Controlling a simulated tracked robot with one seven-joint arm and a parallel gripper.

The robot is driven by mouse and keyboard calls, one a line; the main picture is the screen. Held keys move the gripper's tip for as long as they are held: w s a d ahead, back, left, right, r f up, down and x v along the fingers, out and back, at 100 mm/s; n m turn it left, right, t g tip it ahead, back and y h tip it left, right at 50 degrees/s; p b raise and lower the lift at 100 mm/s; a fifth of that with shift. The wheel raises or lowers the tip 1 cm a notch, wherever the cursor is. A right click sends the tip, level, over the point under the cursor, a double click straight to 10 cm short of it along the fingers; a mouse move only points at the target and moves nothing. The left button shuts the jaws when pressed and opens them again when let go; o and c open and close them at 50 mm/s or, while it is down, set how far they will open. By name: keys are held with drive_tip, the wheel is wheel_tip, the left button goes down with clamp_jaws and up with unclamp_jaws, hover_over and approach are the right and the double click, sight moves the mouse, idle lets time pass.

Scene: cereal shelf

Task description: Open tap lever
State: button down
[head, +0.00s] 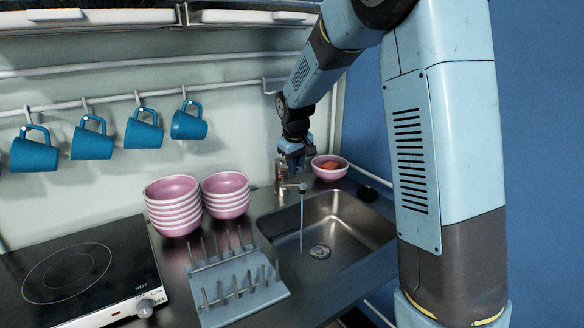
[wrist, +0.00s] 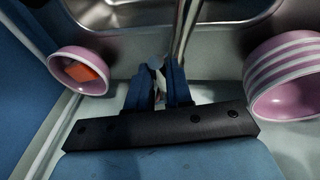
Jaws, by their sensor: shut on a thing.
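The metal tap (head: 291,186) stands at the back left edge of the sink, and a thin blue stream of water falls from its spout into the basin. My gripper (head: 292,160) is pointed down over the top of the tap. In the wrist view, my gripper (wrist: 164,82) has its two blue fingers close together around the tap lever, which they mostly hide. The tap spout (wrist: 184,28) runs away from the fingers over the sink.
The sink (head: 345,235) is empty of dishes. A pink bowl (head: 330,174) with an orange item stands behind it. Stacked pink bowls (head: 173,208) and a dish rack (head: 240,290) are to the left. Blue mugs (head: 92,140) hang above, and a stove (head: 75,275) is far left.

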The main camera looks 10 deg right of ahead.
drive_tip(key=shift+f, duration=0.1)
drive_tip(key=c, duration=1)
unclamp_jaws()
drive_tip(key=shift+a, duration=0.1)
drive_tip(key=v, duration=1.3)
drive_tip(key=shift+r, duration=0.4)
